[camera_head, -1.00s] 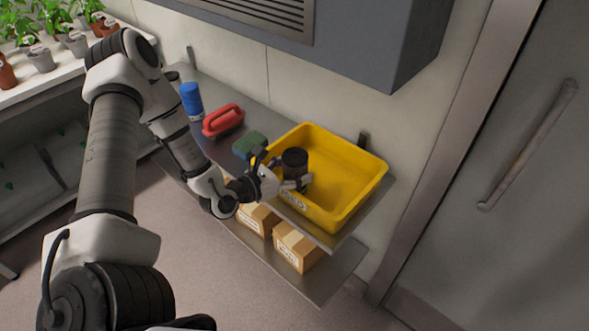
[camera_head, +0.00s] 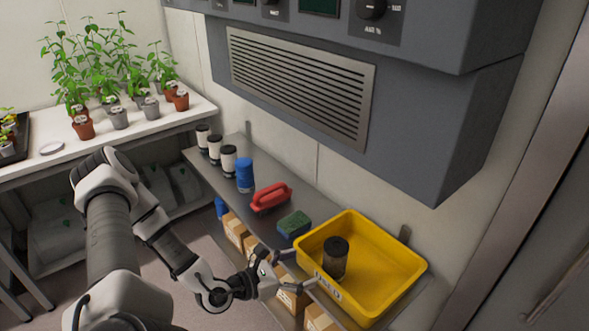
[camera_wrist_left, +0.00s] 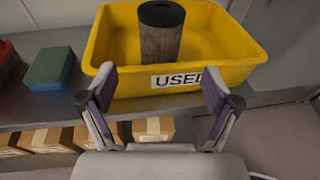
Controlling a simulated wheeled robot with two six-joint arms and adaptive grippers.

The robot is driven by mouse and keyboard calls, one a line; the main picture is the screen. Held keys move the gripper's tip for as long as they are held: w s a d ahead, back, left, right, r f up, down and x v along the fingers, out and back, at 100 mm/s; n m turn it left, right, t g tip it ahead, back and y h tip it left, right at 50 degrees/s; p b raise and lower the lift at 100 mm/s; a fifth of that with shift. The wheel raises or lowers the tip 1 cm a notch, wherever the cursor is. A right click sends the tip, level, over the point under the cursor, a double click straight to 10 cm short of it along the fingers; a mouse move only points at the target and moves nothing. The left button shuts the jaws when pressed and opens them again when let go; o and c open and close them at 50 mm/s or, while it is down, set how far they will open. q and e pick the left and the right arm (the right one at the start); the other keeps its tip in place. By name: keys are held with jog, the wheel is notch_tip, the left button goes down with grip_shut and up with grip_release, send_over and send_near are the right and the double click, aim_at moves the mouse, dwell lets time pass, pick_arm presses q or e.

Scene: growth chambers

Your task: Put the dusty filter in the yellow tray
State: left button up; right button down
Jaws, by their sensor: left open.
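The dusty filter (camera_head: 335,258), a dark-capped brownish cylinder, stands upright inside the yellow tray (camera_head: 392,268), near its front left part. It also shows in the left wrist view (camera_wrist_left: 161,34), where the tray's front wall (camera_wrist_left: 132,84) carries a "USED" label. My left gripper (camera_head: 297,268) is open and empty, just in front of the tray's near wall. In the left wrist view its fingers (camera_wrist_left: 157,84) are spread apart with the label between them, and the filter is beyond them, apart from them. My right gripper is not in view.
The tray sits on a metal shelf (camera_head: 318,196) with a green sponge (camera_head: 294,224), red-handled brush (camera_head: 271,197), blue can (camera_head: 245,175) and several white jars. Cardboard boxes (camera_wrist_left: 52,139) stand on the shelf below. A grey cabinet (camera_head: 420,130) overhangs the shelf.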

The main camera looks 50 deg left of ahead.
pick_arm(q)
jog(key=s+d+f+m+g+h, duration=0.3)
jog(key=s+d+m+g+h, duration=0.5)
jog(key=s+d+m+g, duration=0.55)
jog(key=s+f+m+g+y, duration=0.7)
jog(key=s+m, duration=0.1)
jog(key=s, duration=0.1)
jog(key=w+f+m+t+y, duration=0.4)
jog(key=w+m, duration=0.3)
jog(key=m, duration=0.4)
jog(key=shift+a+t+y, duration=0.2)
jog(key=shift+t+y, duration=0.1)
jog(key=shift+t, duration=0.25)
